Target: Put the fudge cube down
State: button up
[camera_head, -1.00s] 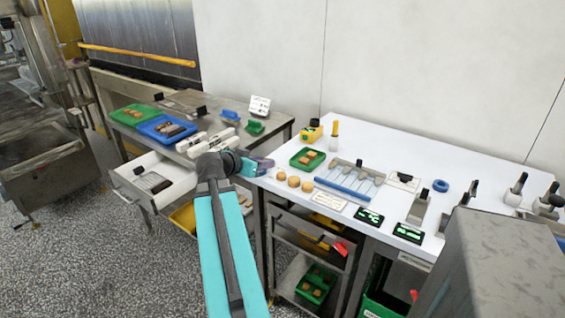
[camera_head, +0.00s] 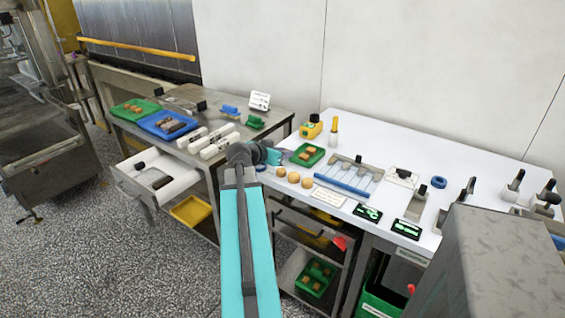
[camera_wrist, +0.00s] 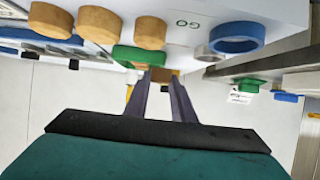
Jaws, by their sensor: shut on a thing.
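My gripper (camera_wrist: 165,84) is shut on a small tan-brown fudge cube (camera_wrist: 161,75), seen between the fingertips in the wrist view. In the head view my gripper (camera_head: 277,157) is over the left end of the white table, just left of a green tray (camera_head: 318,159). The cube it holds cannot be made out there. Brown fudge pieces (camera_head: 307,153) lie in that tray. In the wrist view a green tray (camera_wrist: 130,53) shows just beyond the fingertips. I cannot tell whether the held cube touches anything.
Three round tan pieces (camera_head: 293,177) lie in front of the tray on the white table (camera_head: 390,143). A rack with a blue bar (camera_head: 345,186) stands to the right. A blue ring (camera_wrist: 237,37) lies close by. The steel table (camera_head: 185,101) at left holds a blue tray (camera_head: 152,125).

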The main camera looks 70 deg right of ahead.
jog(key=shift+f+p, duration=0.4)
jog(key=shift+f, duration=1.3)
jog(key=shift+f, duration=0.15)
jog(key=o, duration=0.8)
jog(key=shift+r, duration=0.2)
jog(key=b+v, duration=0.1)
jog(key=v, duration=0.5)
jog(key=shift+a, duration=0.25)
jog(key=shift+d+f+b, duration=0.15)
jog(key=shift+b, duration=0.45)
jog(key=shift+w+b, duration=0.1)
jog(key=shift+b, duration=0.5)
jog(key=shift+b, duration=0.9)
